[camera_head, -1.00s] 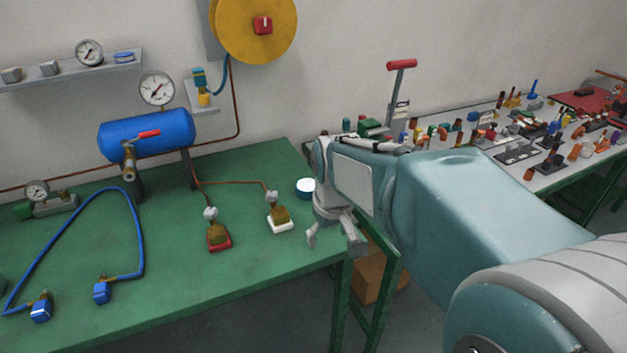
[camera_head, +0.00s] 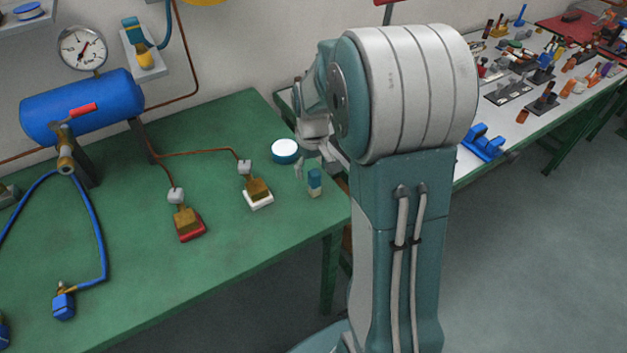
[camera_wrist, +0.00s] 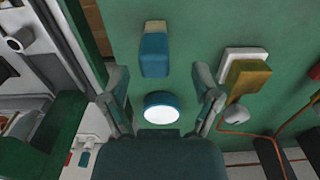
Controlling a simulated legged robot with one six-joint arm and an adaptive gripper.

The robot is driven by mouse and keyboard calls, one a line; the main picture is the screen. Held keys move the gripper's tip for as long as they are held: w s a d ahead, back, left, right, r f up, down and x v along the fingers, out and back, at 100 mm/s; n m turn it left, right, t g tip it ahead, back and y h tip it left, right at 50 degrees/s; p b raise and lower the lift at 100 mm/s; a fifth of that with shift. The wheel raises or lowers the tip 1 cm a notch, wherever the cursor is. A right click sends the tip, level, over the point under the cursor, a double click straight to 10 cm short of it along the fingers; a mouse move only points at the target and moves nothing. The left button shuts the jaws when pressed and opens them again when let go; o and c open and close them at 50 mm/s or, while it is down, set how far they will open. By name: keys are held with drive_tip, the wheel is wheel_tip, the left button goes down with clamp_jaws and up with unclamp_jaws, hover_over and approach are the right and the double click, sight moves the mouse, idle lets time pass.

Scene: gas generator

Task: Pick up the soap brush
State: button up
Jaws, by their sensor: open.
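A small teal block with a tan end, apparently the soap brush (camera_head: 315,182), stands near the right edge of the green table. It also shows in the wrist view (camera_wrist: 154,52), just beyond my fingertips and roughly between them. A round teal tub with a white top (camera_head: 285,151) is beside it, and in the wrist view the tub (camera_wrist: 161,108) appears between the fingers. My gripper (camera_head: 316,166) is open and empty, close to the brush; it also shows in the wrist view (camera_wrist: 160,80). My arm hides part of the gripper in the head view.
A brass fitting on a white base (camera_head: 258,190) is left of the brush, with another on a red base (camera_head: 187,220) farther left. A blue tank (camera_head: 82,105) stands behind them. A second table (camera_head: 470,178) with many small parts is right. The green table's front is fairly clear.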

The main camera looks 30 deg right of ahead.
sight(314, 185)
drive_tip(key=f, duration=0.6)
drive_tip(key=shift+d+f, duration=0.1)
drive_tip(key=shift+d, duration=0.2)
drive_tip(key=shift+a, duration=0.1)
clamp_jaws()
